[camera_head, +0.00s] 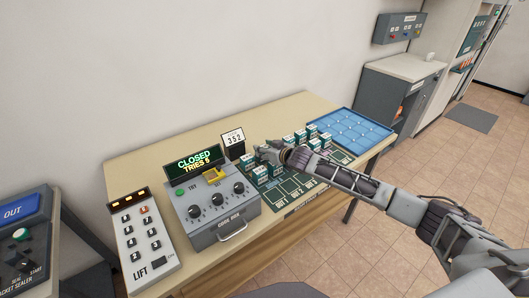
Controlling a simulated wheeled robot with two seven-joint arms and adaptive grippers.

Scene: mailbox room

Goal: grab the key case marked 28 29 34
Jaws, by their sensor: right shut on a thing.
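Several small teal key cases with white marked tops stand in two groups on a dark green mat (330,178). One group (262,173) is left of my right gripper, the other (312,133) behind and right of it. The markings are too small to read, so I cannot tell which case is marked 28 29 34. My right gripper (272,153) reaches in from the right, low among the cases, and is shut on a key case mostly hidden by the fingers. My left gripper is not in view.
A grey box (226,222) with dials reads "CLOSED TRIES 5". A sign (233,137) reads 352. A LIFT button panel (146,240) stands at the left of the wooden table (135,166). A blue compartment tray (348,132) lies at the right end.

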